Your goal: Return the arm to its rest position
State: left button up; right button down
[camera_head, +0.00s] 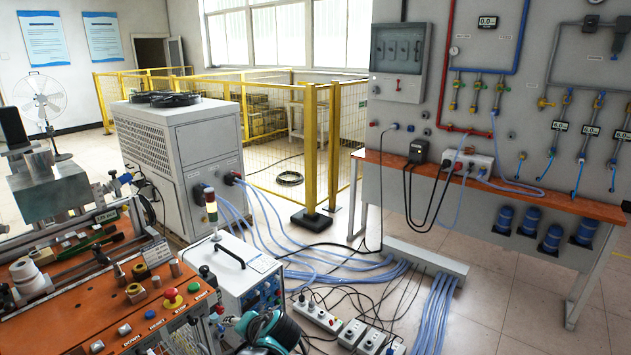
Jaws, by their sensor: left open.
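My left gripper (232,323) shows small at the bottom, left of centre, beside a dark and teal rounded wrist part. It is open, and I see nothing held in it. It is in front of the white power unit (248,270) and just right of the orange control panel (150,310) in the picture. Its fingertips are small and partly lost against the dark cables behind. My right gripper is not in view.
The panel carries a red emergency button (171,295). A metal fixture (45,185) stands at the left. A large white chiller (180,150) is behind. Power strips (318,315) and blue hoses (436,305) lie on the floor. Open floor (505,310) shows at the right.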

pick_arm(q)
jog(key=s+d+r+n+h, duration=0.1)
jog(key=s+n+h, duration=0.1)
jog(key=s, duration=0.9)
jog(key=s+d+r+n+h, duration=0.1)
jog(key=s+h, duration=0.4)
jog(key=s, duration=0.7)
jog(key=shift+s+r+n, duration=0.25)
jog(key=shift+r+n, duration=0.4)
jog(key=shift+n, duration=0.25)
